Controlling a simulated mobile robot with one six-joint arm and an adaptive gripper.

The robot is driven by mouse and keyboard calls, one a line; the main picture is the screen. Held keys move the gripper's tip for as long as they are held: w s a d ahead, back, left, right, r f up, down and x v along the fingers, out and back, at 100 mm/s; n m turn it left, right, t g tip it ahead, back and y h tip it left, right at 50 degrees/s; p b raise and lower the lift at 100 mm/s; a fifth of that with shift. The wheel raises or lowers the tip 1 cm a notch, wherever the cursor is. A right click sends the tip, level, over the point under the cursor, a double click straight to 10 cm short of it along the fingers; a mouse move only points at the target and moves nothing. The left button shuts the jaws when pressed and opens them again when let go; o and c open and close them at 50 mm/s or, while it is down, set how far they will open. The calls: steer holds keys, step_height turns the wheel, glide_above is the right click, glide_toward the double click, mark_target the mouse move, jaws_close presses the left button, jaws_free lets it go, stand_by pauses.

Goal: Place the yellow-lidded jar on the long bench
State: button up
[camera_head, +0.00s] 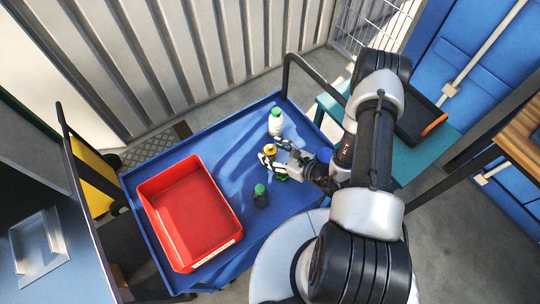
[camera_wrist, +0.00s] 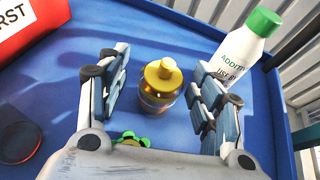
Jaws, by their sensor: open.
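The yellow-lidded jar (camera_head: 270,149) stands upright on a blue tray-topped cart (camera_head: 228,160). In the wrist view the jar (camera_wrist: 160,88) has a shiny gold-yellow lid and an amber body. It stands between the two spread fingers of my gripper (camera_wrist: 160,70), with a visible gap on each side. In the head view my gripper (camera_head: 272,155) is low over the cart at the jar, and its fingers partly cover the jar's body. I cannot tell for sure which surface is the long bench; a wooden top (camera_head: 522,128) shows at the right edge.
A white bottle with a green cap (camera_head: 276,124) stands just behind the jar. A dark green-capped bottle (camera_head: 261,197) stands in front. Another green top (camera_wrist: 130,138) shows close under my gripper. A red bin (camera_head: 192,208) fills the cart's left. A grey metal surface (camera_head: 80,262) is at far left.

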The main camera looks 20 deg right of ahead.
mark_target(266, 147)
steer(key=b+x, duration=0.1)
steer(key=x, duration=0.5)
steer(key=shift+w+b, duration=0.35)
steer(key=shift+d, duration=0.1)
steer(key=shift+r, duration=0.1)
jaws_close()
stand_by(0.5)
